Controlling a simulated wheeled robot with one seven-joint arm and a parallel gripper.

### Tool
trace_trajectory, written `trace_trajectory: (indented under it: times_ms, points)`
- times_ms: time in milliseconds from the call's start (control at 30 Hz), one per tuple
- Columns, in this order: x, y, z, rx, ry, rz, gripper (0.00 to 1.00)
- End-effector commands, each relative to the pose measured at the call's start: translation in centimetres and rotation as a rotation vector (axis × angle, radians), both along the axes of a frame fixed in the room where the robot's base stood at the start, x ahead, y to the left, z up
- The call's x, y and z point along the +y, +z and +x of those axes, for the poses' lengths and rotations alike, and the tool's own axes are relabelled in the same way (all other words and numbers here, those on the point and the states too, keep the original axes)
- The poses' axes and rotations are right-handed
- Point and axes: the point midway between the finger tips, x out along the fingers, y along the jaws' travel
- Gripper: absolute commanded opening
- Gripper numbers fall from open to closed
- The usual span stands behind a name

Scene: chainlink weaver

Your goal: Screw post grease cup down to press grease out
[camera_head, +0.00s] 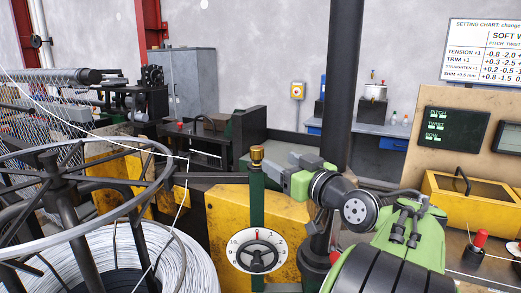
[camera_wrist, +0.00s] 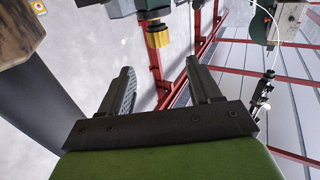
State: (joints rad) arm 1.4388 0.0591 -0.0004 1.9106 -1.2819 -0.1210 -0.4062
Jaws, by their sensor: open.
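The grease cup is a small brass-coloured cup (camera_head: 257,155) on top of a green post (camera_head: 257,205) in the head view. In the wrist view a yellow ridged cup (camera_wrist: 158,37) shows past the fingertips, at the top middle, and looks like the same cup. My gripper (camera_head: 276,168) is just right of the post top in the head view, pointing left toward it. In the wrist view my gripper (camera_wrist: 160,67) has its two dark fingers spread, with nothing between them. The cup is apart from the fingers.
A numbered dial (camera_head: 257,250) sits low on the post's front, before a yellow machine body (camera_head: 225,222). A wire reel with a metal ring (camera_head: 90,235) fills the left. A dark column (camera_head: 344,80) stands behind my arm. A yellow box (camera_head: 470,200) is at right.

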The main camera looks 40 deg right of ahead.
Motion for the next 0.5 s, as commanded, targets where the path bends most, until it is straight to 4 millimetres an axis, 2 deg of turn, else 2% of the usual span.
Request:
trace_trajectory:
  times_ms: [33,300,500]
  points:
    - [-0.1,0.2,1.4,0.000,0.007,0.003,0.63]
    - [-1.3,0.3,8.2,-0.001,0.006,0.004,0.63]
    - [-2.1,0.2,11.8,0.001,0.003,0.003,0.63]
